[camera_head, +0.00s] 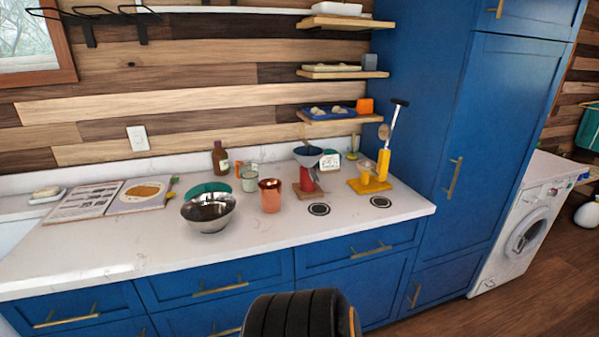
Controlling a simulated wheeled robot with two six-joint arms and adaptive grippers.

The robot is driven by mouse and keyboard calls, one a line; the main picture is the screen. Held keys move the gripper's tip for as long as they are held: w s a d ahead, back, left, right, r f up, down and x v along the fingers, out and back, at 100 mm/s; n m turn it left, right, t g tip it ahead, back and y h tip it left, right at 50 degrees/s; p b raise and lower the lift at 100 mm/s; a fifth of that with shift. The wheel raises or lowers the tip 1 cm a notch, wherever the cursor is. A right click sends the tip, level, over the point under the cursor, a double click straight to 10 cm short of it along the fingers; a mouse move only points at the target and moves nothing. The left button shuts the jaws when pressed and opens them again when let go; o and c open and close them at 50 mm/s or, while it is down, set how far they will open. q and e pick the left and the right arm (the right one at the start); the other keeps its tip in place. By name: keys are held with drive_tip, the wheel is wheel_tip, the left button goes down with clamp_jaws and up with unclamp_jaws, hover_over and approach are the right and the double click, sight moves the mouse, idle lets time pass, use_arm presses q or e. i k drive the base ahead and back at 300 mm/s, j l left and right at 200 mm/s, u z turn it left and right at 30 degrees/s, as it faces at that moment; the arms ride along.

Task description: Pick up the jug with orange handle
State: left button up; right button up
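I cannot clearly make out a jug with an orange handle. A small orange shape (240,168) shows behind a pale green cup (249,182), beside the brown bottle (220,158) at the back of the white counter (110,255). The cup partly hides it, and it is too small to tell whether it is a handle. Neither of my grippers is in view.
A steel bowl (208,213), a copper cup (270,196), a red stand with a dark funnel (307,178) and a yellow stand (370,186) crowd the counter. An open book (108,200) lies left. A black ribbed object (300,315) is at the bottom. The front counter strip is clear.

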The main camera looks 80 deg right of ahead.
sight(248, 170)
drive_tip(key=z, duration=2.3)
